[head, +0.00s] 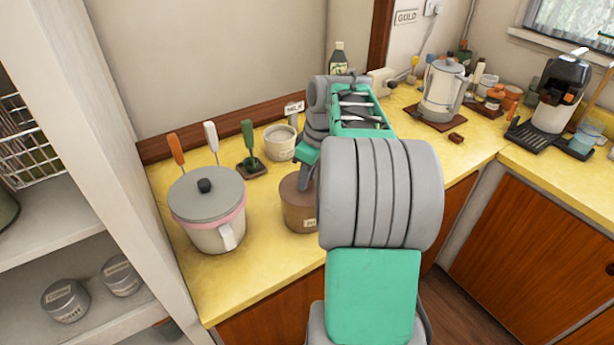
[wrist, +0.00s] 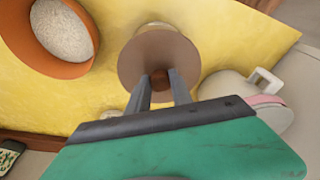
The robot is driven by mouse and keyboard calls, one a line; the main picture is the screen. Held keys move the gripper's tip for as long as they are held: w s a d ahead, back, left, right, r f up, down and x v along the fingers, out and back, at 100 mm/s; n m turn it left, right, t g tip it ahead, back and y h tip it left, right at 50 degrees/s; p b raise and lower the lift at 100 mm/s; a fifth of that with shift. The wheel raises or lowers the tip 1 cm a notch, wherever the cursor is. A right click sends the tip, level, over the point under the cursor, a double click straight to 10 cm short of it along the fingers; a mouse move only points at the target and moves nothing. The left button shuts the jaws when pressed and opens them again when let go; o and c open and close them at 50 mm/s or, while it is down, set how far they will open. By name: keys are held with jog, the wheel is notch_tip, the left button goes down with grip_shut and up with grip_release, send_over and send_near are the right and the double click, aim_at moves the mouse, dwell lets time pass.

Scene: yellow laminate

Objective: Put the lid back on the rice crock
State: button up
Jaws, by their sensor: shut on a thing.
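My gripper (wrist: 160,88) is shut on the small dark knob of a round brown lid (wrist: 135,62) in the wrist view. An open terracotta crock (wrist: 88,68) full of white grains, which look like rice, stands left of the lid, apart from it. I do not see this crock in the head view, where my arm blocks part of the counter. In the head view, a brown round body (head: 297,212) with a pale label shows beneath my gripper (head: 302,178), partly covered by my arm. I cannot tell whether the lid touches anything below it.
A pot with a grey lid (head: 205,197) and pink band stands to the left. Upright coloured handles (head: 211,140) and a cream pot (head: 281,143) stand behind. A kettle (head: 440,90) and coffee maker (head: 562,92) are to the right. Yellow counter (head: 240,280) is clear at front left.

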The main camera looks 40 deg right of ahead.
aim_at(312, 190)
jog(key=o, duration=0.4)
jog(key=o, duration=0.6)
jog(key=shift+c, duration=0.2)
jog(key=shift+c, duration=0.6)
notch_tip(312, 190, up, 9)
jog(key=s+p, duration=0.1)
jog(key=p, duration=0.5)
jog(key=shift+s+d+p, duration=0.15)
jog(key=shift+d+p, duration=0.15)
jog(key=shift+p, duration=0.1)
jog(key=shift+f, duration=0.1)
